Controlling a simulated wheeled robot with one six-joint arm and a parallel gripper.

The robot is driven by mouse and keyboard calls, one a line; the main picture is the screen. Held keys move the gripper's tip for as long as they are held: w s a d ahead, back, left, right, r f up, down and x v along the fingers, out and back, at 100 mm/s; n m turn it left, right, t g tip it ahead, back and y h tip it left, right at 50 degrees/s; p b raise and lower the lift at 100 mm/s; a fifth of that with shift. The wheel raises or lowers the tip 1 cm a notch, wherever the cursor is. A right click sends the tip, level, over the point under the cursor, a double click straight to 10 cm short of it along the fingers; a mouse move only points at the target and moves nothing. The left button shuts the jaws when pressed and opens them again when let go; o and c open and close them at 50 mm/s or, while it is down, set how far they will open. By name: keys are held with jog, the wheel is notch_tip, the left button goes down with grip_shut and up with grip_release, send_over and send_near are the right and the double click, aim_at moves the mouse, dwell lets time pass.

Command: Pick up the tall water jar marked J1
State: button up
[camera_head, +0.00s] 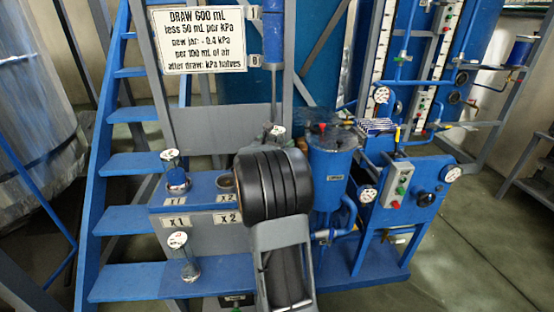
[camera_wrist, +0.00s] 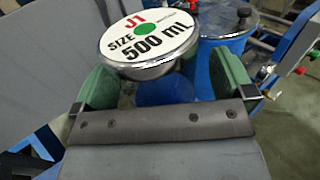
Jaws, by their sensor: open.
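The jar J1 (camera_wrist: 148,40) shows in the wrist view with a round white lid marked "J1 SIZE 500 mL" and a green dot. A blue part (camera_wrist: 165,92) shows below the lid, apparently its water. My gripper (camera_wrist: 168,82) is open, with one green finger at the left and one at the right of the jar. Whether either finger touches the jar cannot be told. In the head view my dark arm covers the middle, and neither J1 nor my fingers can be made out clearly.
A clear jar (camera_head: 189,268) stands lower down. A blue vessel (camera_head: 330,168) and a valve panel (camera_head: 400,185) are at right. A sign (camera_head: 198,40) hangs above.

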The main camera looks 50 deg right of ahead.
jog(key=shift+d, duration=0.1)
jog(key=shift+r, duration=0.1)
jog(key=c, duration=1.9)
jog(key=shift+o, duration=0.2)
